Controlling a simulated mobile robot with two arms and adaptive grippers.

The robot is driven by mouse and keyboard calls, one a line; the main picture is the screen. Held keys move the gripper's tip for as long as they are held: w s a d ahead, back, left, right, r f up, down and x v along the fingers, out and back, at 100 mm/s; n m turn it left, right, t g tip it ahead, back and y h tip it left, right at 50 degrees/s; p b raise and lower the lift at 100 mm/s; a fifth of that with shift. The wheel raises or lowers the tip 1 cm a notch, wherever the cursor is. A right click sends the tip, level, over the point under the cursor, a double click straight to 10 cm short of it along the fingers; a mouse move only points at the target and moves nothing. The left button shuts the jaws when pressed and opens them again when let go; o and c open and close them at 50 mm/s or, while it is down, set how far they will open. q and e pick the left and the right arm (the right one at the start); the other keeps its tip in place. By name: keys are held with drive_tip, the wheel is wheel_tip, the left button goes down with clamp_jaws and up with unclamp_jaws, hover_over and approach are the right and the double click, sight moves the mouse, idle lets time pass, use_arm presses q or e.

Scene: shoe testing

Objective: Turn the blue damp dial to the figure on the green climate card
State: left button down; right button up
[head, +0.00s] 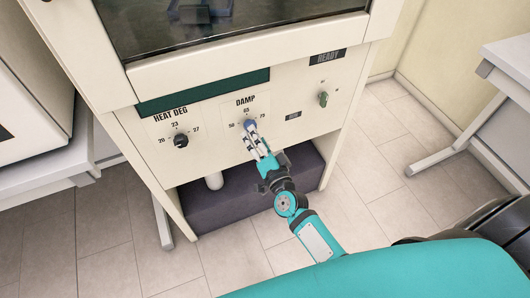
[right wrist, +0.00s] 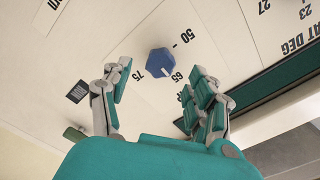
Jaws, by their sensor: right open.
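The blue damp dial (head: 249,124) is on the cream front panel under the word DAMP. It also shows in the right wrist view (right wrist: 160,62), with the figures 50, 65 and 75 around it. A white mark on its face points roughly toward 65. My right gripper (head: 257,142) is open in front of the dial. In the right wrist view its fingers (right wrist: 153,86) are spread, with the dial just beyond the gap between the tips. Contact is not visible. I do not see a green climate card. My left gripper is not in view.
A black heat dial (head: 181,140) sits left of the damp dial, and a green switch (head: 323,99) sits right of it. A dark green strip (head: 205,91) runs above them, below a dark window (head: 220,25). White table frames stand on both sides. The tiled floor at right is clear.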

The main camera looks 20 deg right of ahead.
drive_tip(key=s, duration=0.7)
drive_tip(key=shift+d, duration=0.15)
